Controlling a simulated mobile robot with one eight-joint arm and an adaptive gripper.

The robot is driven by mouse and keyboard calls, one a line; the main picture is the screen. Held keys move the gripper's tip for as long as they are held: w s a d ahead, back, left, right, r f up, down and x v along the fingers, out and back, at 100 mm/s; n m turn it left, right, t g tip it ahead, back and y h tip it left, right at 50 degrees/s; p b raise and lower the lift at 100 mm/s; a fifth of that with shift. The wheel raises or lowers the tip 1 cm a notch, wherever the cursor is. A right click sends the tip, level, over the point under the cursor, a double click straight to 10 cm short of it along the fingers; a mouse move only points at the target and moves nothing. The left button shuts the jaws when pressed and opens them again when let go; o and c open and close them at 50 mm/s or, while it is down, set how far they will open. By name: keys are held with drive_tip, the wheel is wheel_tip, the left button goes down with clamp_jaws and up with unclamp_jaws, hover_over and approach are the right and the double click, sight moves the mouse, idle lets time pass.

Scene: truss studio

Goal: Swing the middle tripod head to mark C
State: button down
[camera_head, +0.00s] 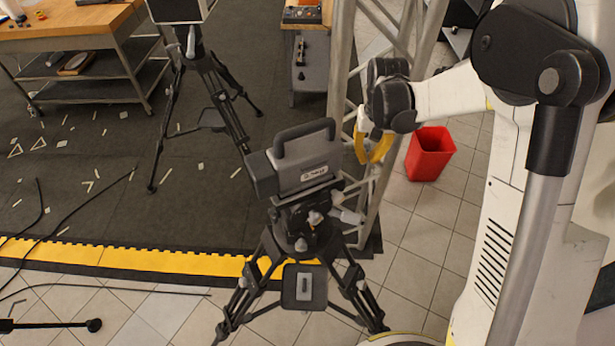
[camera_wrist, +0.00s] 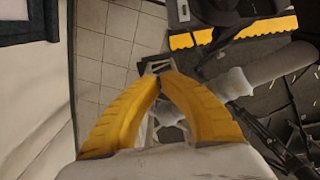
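A tripod (camera_head: 303,285) stands in front, carrying a dark grey camera (camera_head: 303,165) with a top handle. Its head (camera_head: 303,222) has a light grey handle (camera_head: 348,216) sticking out to the right. In the wrist view a pale handle-like part (camera_wrist: 232,82) lies right of my fingers. My gripper (camera_head: 373,160), with yellow fingers, hangs right of the camera, apart from the handle. In the wrist view its curved fingertips (camera_wrist: 160,73) meet, with nothing seen gripped between them. I cannot make out mark C. Another tripod (camera_head: 195,75) stands behind, so which is the middle one is unclear.
A metal truss (camera_head: 378,200) rises close behind my gripper. A red bin (camera_head: 430,153) stands on the tiles to the right. A wheeled workbench (camera_head: 80,40) is at the back left. Cables (camera_head: 88,205) and paper scraps lie on the dark mat.

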wheel_tip(320, 180, up, 9)
drive_tip(key=p, duration=0.4)
drive_tip(key=shift+s+d+p, duration=0.3)
drive_tip(key=shift+d, duration=0.05)
idle(0.3)
idle(0.5)
